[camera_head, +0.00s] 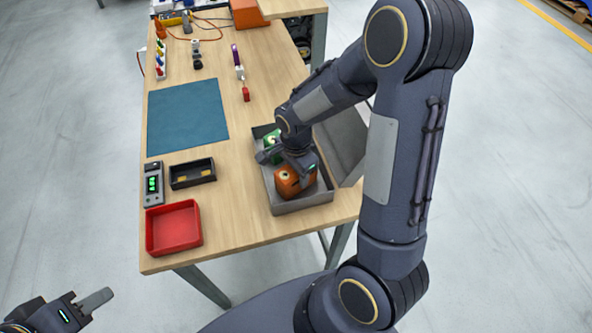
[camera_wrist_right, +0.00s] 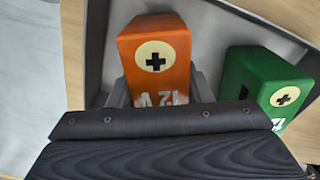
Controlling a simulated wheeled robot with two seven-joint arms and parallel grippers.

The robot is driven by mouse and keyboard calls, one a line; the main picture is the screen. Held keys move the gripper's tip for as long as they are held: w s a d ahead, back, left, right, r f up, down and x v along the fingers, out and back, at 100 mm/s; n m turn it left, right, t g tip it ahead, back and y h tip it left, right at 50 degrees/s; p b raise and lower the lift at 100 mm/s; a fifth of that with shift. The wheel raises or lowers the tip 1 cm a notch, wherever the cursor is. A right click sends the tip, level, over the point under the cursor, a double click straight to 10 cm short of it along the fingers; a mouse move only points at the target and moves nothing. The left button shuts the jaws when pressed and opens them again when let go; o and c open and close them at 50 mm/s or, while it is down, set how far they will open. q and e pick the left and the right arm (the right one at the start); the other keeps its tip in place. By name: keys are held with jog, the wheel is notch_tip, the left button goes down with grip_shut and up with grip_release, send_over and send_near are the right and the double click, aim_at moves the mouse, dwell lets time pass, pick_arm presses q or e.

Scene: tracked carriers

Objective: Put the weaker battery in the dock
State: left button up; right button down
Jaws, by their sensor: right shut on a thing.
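An orange battery (camera_head: 290,182) and a green battery (camera_head: 271,146) are in a grey open case (camera_head: 303,203) at the table's right side. In the right wrist view the orange battery (camera_wrist_right: 158,55), with a round plus mark, sits between the fingers of my right gripper (camera_wrist_right: 158,88); the green battery (camera_wrist_right: 268,82) is to its right. My right gripper is shut on the orange battery, inside the case. A black tray with slots (camera_head: 192,173), perhaps the dock, lies left of the case. My left gripper (camera_head: 97,300) is off the table at lower left; its opening is unclear.
A grey meter with green lights (camera_head: 153,184) stands left of the black tray. A red tray (camera_head: 173,228) is at the near left corner. A teal mat (camera_head: 187,116) lies behind. Small tools and parts are further back. The table between the red tray and case is clear.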

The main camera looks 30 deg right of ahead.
jog(key=c, duration=0.7)
grip_release()
notch_tip(320, 180, up, 12)
jog(key=shift+r+p, duration=0.1)
jog(key=shift+p, duration=0.2)
jog(key=shift+s+a+r+n+t+y, duration=0.65)
jog(key=shift+s+r+n+t, duration=0.35)
jog(key=shift+s+n, duration=1.6)
jog(key=shift+s+a+r+n+t+y, duration=0.65)
jog(key=shift+s+r+n+t, duration=0.3)
jog(key=shift+s+n, duration=1.65)
jog(key=shift+s+a+r+n+t+y, duration=0.75)
jog(key=shift+s+r+n, duration=0.4)
jog(key=shift+s+n, duration=1.45)
jog(key=shift+s+m, duration=0.45)
jog(key=shift+m, duration=0.05)
